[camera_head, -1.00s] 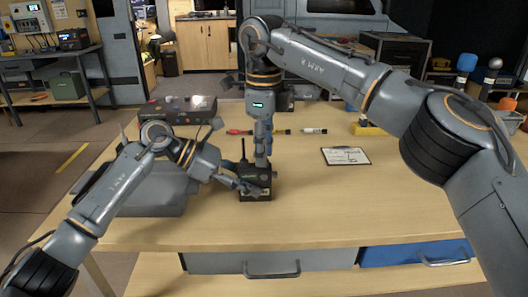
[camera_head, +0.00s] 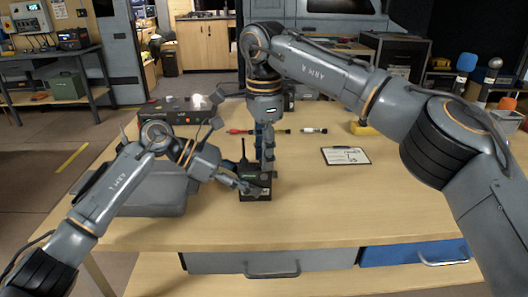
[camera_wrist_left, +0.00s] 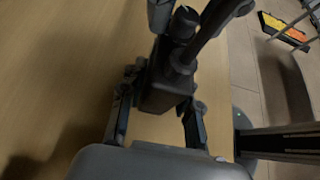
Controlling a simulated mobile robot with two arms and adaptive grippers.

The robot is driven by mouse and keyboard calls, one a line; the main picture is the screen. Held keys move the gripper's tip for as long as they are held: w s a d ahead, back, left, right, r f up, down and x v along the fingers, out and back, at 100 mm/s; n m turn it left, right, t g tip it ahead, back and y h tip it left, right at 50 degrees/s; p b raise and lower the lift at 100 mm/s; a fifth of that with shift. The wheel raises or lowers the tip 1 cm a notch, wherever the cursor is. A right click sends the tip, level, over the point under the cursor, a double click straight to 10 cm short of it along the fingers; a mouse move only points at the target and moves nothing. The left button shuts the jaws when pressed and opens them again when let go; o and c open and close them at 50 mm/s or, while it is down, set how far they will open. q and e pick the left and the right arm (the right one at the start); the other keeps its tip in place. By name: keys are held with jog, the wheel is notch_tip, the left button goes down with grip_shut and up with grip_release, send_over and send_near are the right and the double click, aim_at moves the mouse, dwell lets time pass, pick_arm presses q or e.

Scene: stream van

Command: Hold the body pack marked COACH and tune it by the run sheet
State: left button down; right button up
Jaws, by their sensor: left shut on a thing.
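The body pack (camera_head: 258,194) is a small black box with a stub antenna, upright near the front middle of the table. Its marking is too small to read. My left gripper (camera_head: 250,188) is shut on it; in the left wrist view the dark pack (camera_wrist_left: 163,92) sits between the left fingers (camera_wrist_left: 160,98). My right gripper (camera_head: 267,166) points down from above, its fingertips at the pack's top. Whether its fingers are open or shut is unclear. A clipboard with a printed sheet (camera_head: 345,156) lies flat to the right; its writing is unreadable.
A grey case (camera_head: 150,193) stands left of the pack, under my left arm. A dark device with knobs (camera_head: 175,112) is behind it. Red, yellow and white small items (camera_head: 275,131) lie in a row behind the pack. The table's right front is clear.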

grip_shut()
jog(key=shift+m, duration=1.4)
jog(key=m, duration=0.2)
jog(key=shift+m, duration=0.4)
grip_release()
jog(key=shift+r, duration=3)
